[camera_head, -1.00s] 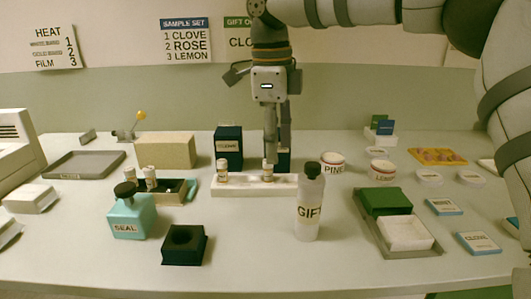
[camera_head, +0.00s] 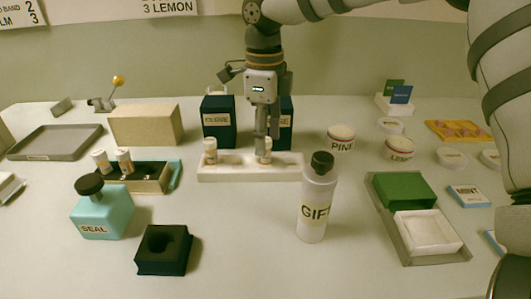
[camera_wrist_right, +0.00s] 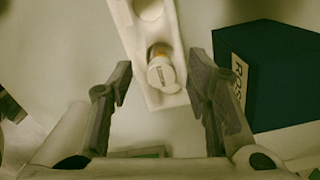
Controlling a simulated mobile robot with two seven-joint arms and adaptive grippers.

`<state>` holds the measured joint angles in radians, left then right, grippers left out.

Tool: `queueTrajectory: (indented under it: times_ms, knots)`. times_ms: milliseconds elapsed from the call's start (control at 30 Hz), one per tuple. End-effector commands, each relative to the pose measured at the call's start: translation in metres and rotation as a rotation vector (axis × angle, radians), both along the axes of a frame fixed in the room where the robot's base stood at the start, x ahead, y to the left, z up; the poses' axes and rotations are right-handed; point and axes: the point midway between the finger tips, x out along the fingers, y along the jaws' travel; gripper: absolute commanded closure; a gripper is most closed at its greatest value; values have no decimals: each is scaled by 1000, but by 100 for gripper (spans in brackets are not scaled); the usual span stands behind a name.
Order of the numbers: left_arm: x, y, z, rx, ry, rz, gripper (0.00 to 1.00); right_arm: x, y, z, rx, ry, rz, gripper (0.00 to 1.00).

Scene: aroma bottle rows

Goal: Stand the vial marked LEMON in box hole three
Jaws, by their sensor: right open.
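My right gripper (camera_head: 267,133) points down at the right-hand vial (camera_head: 265,153) in the white rack (camera_head: 232,174). In the wrist view my right gripper (camera_wrist_right: 158,72) is open, with that vial (camera_wrist_right: 163,72) standing between and slightly beyond its fingertips; its small label is not readable. Another white-capped vial (camera_head: 210,150) stands at the rack's left. A dark open box (camera_head: 150,186) at the left holds two vials (camera_head: 101,161) (camera_head: 124,161) towards its left end. I cannot read LEMON on any vial. My left gripper is out of view.
Dark CLOVE (camera_head: 218,125) and ROSE (camera_wrist_right: 270,70) boxes stand behind the rack. A GIFT bottle (camera_head: 316,200) stands in front of it. A teal SEAL bottle (camera_head: 102,212) and a black holed block (camera_head: 166,250) are at front left. The front middle is clear.

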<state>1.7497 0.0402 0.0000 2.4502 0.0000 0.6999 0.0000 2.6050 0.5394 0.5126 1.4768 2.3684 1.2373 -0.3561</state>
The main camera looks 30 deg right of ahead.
Motion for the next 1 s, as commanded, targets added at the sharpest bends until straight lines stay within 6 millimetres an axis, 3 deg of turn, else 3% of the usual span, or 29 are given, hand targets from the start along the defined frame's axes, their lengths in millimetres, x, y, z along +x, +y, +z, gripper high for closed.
queueTrajectory:
  times_ms: [100,333,500,533,867,1000]
  knots:
    - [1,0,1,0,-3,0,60,-1,0,-14,0,0,0,55]
    - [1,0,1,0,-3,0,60,0,-1,-17,-1,-2,0,55]
    - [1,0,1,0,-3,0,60,0,-1,-16,-1,-2,0,94]
    - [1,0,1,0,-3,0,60,0,-1,-16,-1,-2,0,98]
    - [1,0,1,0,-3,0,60,0,0,-15,-1,-2,0,98]
    - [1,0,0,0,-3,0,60,1,-1,7,1,-5,-2,98]
